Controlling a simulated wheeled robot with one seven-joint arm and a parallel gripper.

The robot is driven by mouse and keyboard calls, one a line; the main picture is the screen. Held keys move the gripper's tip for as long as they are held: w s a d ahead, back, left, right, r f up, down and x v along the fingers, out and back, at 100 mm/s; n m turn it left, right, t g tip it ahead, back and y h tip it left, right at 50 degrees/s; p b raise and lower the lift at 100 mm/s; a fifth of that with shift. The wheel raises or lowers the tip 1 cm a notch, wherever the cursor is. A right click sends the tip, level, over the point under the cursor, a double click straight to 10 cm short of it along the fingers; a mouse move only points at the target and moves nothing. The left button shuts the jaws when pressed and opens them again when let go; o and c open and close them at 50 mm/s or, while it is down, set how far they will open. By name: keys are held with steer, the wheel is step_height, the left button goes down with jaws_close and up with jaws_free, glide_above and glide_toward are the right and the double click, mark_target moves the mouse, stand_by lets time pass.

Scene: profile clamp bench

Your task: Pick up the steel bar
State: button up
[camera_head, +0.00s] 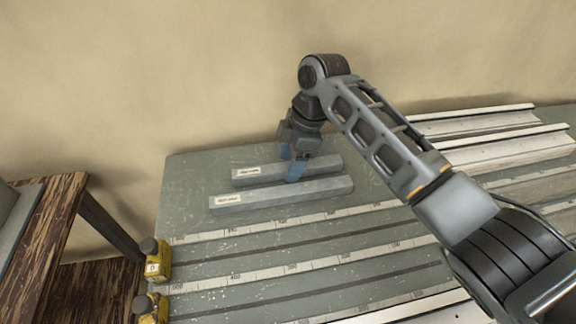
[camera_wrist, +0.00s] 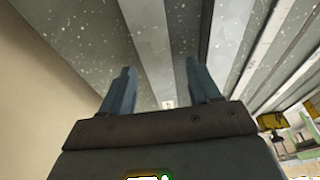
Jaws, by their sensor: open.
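Two grey bars with white end labels lie side by side on the bench: a back bar (camera_head: 321,165) and a front bar (camera_head: 270,196). The label print is too small to read, so I cannot tell which is the steel bar. My gripper (camera_head: 290,166) is open, pointing down at the back bar, with one blue finger on each side of it. In the wrist view my gripper (camera_wrist: 160,72) has the back bar (camera_wrist: 150,45) between its fingers. The front bar (camera_wrist: 232,30) is to the right, outside them. I cannot tell whether the fingers touch the back bar.
The green-grey bench (camera_head: 190,175) has scales and slots along its front. Light metal profiles (camera_head: 480,122) lie at the right. Yellow clamps (camera_head: 158,262) sit at the bench's left edge, beside a dark wooden table (camera_head: 50,225). A plain wall stands close behind the bench.

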steer(key=shift+a+f, duration=0.1)
steer(key=shift+f, duration=0.25)
steer(key=shift+c, duration=0.3)
jaws_close()
